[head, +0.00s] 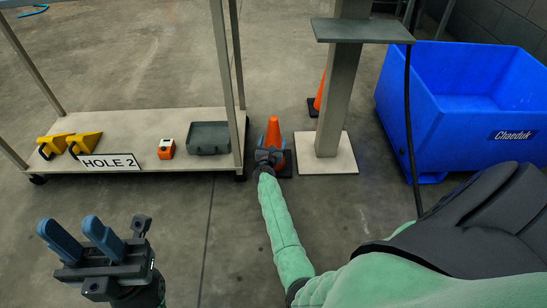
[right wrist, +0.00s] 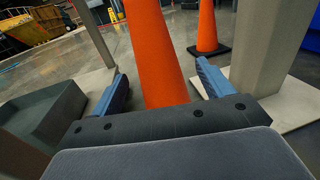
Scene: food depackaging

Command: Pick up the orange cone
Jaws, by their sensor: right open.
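An orange cone (head: 273,133) with a dark base stands on the floor between the cart and the post. My right gripper (head: 270,157) reaches it in the head view and hides part of its lower body. In the right wrist view the cone (right wrist: 156,55) rises between the two blue fingers of the right gripper (right wrist: 161,88). The fingers are spread, one on each side, with a gap visible at least on the right. My left gripper (head: 82,238) is open and empty at the lower left, far from the cone.
A second orange cone (head: 319,97) stands behind the post (head: 340,95). The low cart (head: 110,125) at left carries yellow wedges (head: 84,143), an orange-white box (head: 166,149) and a grey tray (head: 208,138). A blue bin (head: 445,120) stands at right. Open floor lies in front.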

